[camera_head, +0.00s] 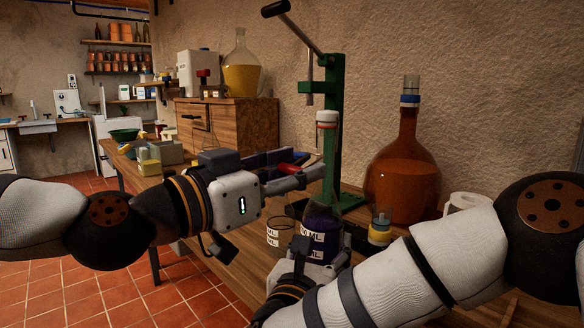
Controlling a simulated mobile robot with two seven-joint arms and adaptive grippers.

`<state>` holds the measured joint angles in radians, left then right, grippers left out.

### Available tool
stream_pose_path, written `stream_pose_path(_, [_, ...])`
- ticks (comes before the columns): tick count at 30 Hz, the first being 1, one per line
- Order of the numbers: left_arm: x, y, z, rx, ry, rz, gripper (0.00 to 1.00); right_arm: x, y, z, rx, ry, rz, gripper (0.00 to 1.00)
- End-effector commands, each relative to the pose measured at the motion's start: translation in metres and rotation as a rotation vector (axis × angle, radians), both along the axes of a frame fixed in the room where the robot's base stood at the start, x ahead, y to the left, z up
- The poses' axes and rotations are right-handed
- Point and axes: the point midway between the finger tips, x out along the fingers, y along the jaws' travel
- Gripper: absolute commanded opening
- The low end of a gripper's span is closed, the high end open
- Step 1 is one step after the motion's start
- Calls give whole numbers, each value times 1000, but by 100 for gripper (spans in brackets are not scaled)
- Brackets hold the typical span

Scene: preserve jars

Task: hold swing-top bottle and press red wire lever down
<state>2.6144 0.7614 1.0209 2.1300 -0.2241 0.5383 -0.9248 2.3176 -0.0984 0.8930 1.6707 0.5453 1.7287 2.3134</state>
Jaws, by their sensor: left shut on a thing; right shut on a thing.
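The swing-top bottle (322,222) stands upright on the wooden table, with dark blue-purple contents, a white label and a clear neck. Its white stopper with a red-orange ring (327,117) is at the top. My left gripper (318,174) reaches in from the left and is shut on the bottle at its neck or shoulder. My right gripper (322,255) is low in front, shut on the bottle's lower body, with a dark finger on each side. I cannot clearly make out the red wire lever; the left fingers cover part of the neck.
A green capping stand (331,95) with a long handle rises right behind the bottle. A large amber flask (405,178) and a small yellow-banded jar (380,230) stand to the right. A glass beaker (280,232) is close on the left. A wooden cabinet (245,125) stands farther back.

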Motion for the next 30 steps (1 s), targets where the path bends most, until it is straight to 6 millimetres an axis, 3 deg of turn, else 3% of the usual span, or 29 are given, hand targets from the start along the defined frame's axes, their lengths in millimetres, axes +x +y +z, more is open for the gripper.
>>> stream_pose_path(6, [3,-2,-12,-106,-109,-2,12,-1,1,-3,-1,6,5,0])
stream_pose_path(19, [2,-3,-11,-147,-154,-6,12,-1,2,-3,-1,5,5,0])
stream_pose_path(20, [2,-3,-11,-147,-154,-6,47,-1,2,-3,-1,5,5,0])
stream_pose_path(22, [2,-3,-11,-147,-155,-6,62,-1,2,-3,1,6,5,0])
stream_pose_path(30, [2,-2,-11,-147,-154,-4,62,-1,1,-3,0,5,5,0])
